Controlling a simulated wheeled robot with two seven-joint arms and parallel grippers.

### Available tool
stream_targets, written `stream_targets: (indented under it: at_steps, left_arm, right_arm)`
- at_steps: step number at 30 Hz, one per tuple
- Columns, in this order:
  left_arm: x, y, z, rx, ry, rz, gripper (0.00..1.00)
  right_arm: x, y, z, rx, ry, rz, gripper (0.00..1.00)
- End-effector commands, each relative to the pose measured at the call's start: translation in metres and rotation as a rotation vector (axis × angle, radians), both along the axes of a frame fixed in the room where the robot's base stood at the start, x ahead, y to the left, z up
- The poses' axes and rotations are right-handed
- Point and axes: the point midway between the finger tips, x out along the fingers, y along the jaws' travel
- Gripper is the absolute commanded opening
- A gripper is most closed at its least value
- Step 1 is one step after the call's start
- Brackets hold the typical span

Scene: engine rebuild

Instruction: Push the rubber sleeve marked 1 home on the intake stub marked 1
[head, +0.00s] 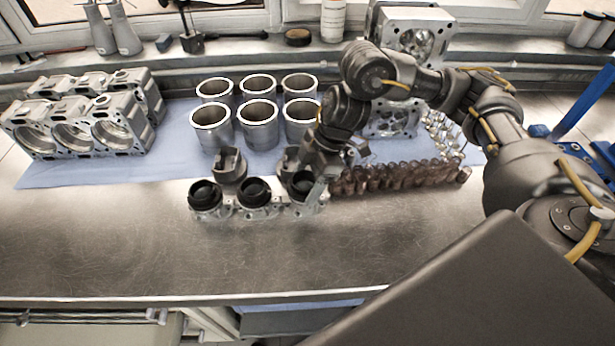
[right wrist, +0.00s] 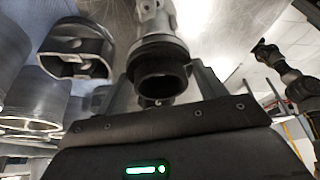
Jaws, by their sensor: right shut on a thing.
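Three metal intake stubs stand in a row on the bench, each with a black rubber sleeve on it: a left sleeve (head: 205,192), a middle sleeve (head: 253,189) and a right sleeve (head: 300,184). No number marks are legible. My right gripper (head: 309,186) is shut on the right sleeve, at the right stub (head: 308,207). In the right wrist view the sleeve (right wrist: 162,78) sits between my fingers, in line with the metal stub (right wrist: 158,18). I cannot tell how deep the sleeve sits. My left gripper is not in view.
Several cylinder liners (head: 259,124) and a piston (head: 229,165) stand behind the stubs. A row of brownish parts (head: 400,176) lies to their right. An engine block (head: 85,125) stands at the left. The bench front (head: 200,255) is clear.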

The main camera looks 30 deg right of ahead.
Motion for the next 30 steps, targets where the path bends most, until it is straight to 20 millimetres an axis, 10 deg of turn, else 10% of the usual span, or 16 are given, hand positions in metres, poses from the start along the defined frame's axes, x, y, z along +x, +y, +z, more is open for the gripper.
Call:
stream_targets:
  at_steps: [7, 8, 13, 30]
  left_arm:
    - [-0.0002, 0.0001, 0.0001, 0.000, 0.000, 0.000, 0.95]
    - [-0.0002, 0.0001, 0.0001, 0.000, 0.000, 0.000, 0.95]
    - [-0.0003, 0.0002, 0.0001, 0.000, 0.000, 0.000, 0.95]
    - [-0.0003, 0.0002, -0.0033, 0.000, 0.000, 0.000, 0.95]
  right_arm:
    - [0.0001, 0.0001, 0.0004, 0.001, 0.000, 0.000, 0.47]
    - [0.0001, 0.0001, 0.0004, 0.001, 0.000, 0.000, 0.69]
    - [0.0001, 0.0001, 0.0004, 0.001, -0.001, 0.001, 0.48]
    - [0.0000, 0.0002, -0.0058, 0.001, -0.001, 0.001, 0.48]
